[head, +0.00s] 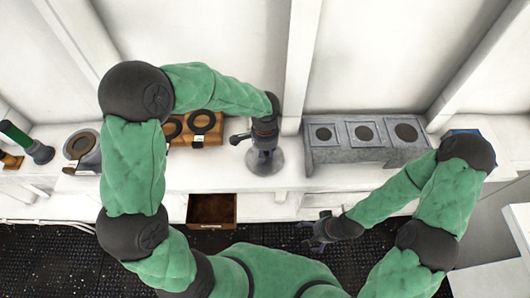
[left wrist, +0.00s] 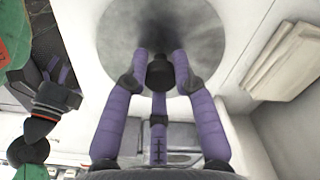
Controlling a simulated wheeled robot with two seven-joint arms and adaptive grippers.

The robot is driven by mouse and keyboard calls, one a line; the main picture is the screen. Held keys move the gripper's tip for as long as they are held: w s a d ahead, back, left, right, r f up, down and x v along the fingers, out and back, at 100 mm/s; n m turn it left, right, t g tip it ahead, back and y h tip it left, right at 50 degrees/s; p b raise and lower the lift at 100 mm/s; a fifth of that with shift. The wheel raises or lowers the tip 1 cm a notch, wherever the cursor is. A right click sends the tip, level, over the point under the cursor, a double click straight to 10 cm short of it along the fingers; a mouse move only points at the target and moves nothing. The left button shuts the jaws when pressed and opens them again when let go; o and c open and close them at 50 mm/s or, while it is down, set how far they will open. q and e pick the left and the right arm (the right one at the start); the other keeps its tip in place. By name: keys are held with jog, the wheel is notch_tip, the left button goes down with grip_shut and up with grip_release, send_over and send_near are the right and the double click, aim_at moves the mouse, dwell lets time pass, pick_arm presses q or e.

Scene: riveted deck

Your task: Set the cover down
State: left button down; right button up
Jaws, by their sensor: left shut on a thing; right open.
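The cover is a round grey metal disc (head: 280,158) with a black knob (left wrist: 160,73) at its middle. My left gripper (head: 263,150) is shut on the knob, its purple fingers around it in the left wrist view. The cover is over the white counter near its front edge; I cannot tell whether it touches the counter. My right gripper (head: 318,232) is open and empty in front of the counter, lower and to the right. It also shows at the left of the left wrist view (left wrist: 58,80).
A brown block with dark rings (head: 198,138) stands left of the cover. A grey stand with three round-holed panels (head: 366,155) is to the right. An open brown drawer (head: 212,224) juts out below the counter.

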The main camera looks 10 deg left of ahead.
pick_arm(q)
jog(key=shift+f, duration=0.2)
jog(key=shift+f, duration=0.2)
jog(key=c, duration=1)
grip_release()
jog(key=shift+r, duration=0.2)
notch_tip(320, 180, up, 12)
jog(key=p, duration=0.1)
